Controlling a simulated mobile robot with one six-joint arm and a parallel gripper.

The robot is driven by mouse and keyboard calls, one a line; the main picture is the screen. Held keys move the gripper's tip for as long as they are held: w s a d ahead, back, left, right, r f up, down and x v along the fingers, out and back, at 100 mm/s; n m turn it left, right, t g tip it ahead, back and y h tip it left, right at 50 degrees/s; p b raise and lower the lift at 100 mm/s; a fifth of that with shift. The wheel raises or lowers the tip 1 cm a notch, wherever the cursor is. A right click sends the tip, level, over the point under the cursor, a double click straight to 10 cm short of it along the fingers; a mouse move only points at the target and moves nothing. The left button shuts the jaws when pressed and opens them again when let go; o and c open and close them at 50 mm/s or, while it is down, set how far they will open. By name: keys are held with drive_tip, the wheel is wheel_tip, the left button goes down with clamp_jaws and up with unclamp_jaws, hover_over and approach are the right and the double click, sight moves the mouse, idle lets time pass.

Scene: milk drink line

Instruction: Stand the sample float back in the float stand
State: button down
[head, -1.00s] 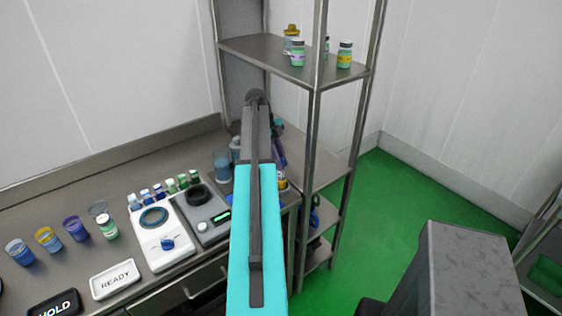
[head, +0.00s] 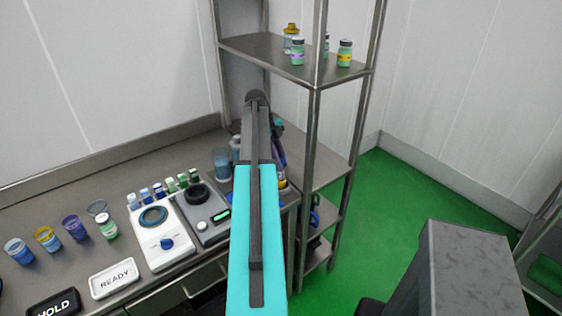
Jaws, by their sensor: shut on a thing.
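My arm (head: 257,220) reaches away from the camera over the right end of the steel counter. Its cyan and dark links hide what lies behind them, and I cannot make out my gripper's fingertips. Partly covered dark and purple shapes (head: 279,150) show just right of the arm; I cannot tell whether they are part of my gripper or separate things. I cannot identify the sample float or the float stand. A clear bluish cylinder (head: 221,165) stands on the counter just left of the arm.
A steel shelf rack (head: 290,62) with several small bottles stands right of the arm. The counter holds a white device (head: 165,243), a grey scale (head: 205,220), several cups and vials, a READY sign (head: 113,279) and a HOLD sign (head: 54,304). Green floor (head: 385,220) is open at right.

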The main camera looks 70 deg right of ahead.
drive_tip(key=shift+f, duration=0.25)
drive_tip(key=c, duration=1.9)
unclamp_jaws()
drive_tip(key=shift+c, duration=0.2)
drive_tip(key=shift+r, duration=0.1)
drive_tip(key=p+v, duration=0.3)
drive_tip(key=v, duration=0.8)
drive_tip(key=shift+p, duration=0.4)
